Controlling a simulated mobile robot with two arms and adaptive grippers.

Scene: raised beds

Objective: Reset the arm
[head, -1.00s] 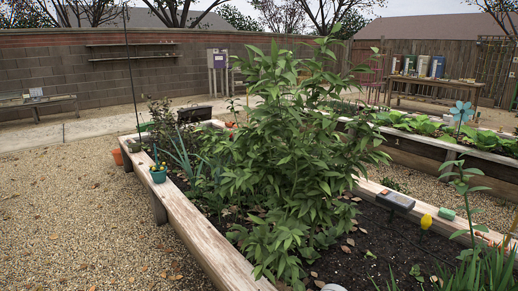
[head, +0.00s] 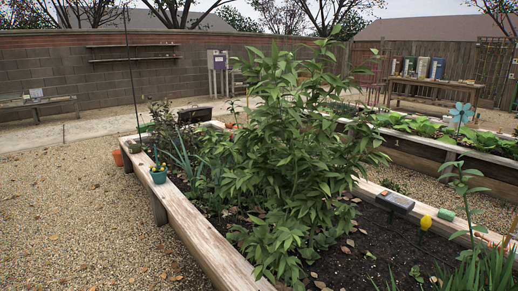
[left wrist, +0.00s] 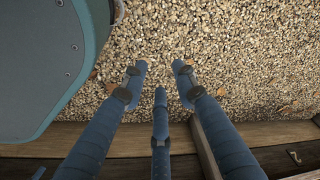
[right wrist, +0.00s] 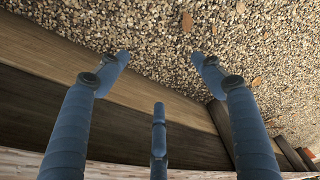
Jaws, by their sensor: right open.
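My left gripper (left wrist: 159,70) shows in the left wrist view with its blue fingers spread partly apart and nothing between them. Gravel lies beyond its fingertips. My right gripper (right wrist: 160,60) shows in the right wrist view with its fingers spread wider, open and empty. It points at gravel beside a wooden bed wall (right wrist: 110,85). Neither arm shows in the head view, so the arms' full pose is hidden.
A raised bed with a timber edge (head: 196,230) and a tall leafy plant (head: 290,160) stands in front. In the left wrist view, wooden boards (left wrist: 40,140) run close below the fingers. Open gravel (head: 70,215) lies to the left in the head view.

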